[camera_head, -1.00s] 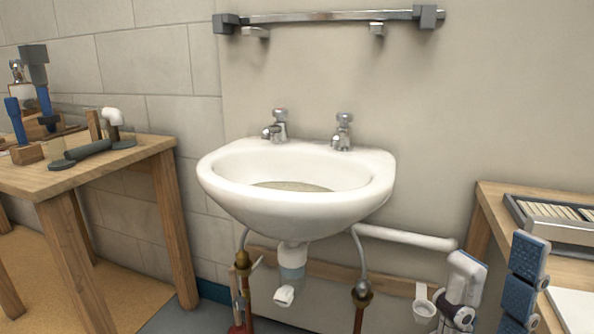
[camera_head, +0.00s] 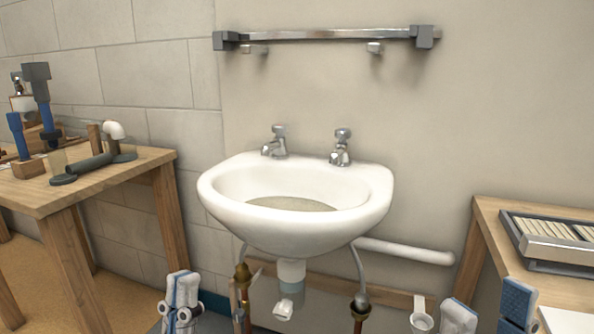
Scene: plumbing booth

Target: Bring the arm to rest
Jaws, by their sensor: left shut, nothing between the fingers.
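My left gripper (camera_head: 181,288) shows at the bottom edge, left of the pipes under the sink. Its white and blue fingers are together with nothing between them. My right gripper (camera_head: 488,307) shows at the bottom right, in front of the right workbench. Its two fingers stand well apart, with a blue pad on the right one, and I see nothing between them. Most of both arms is out of the picture.
A white sink (camera_head: 295,225) with two taps hangs on the wall. Below it are a white waste fitting (camera_head: 284,308), brass-fitted supply pipes and a white horizontal pipe (camera_head: 405,250). A left bench (camera_head: 45,195) holds tools; a right bench (camera_head: 490,225) holds a tray (camera_head: 545,243).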

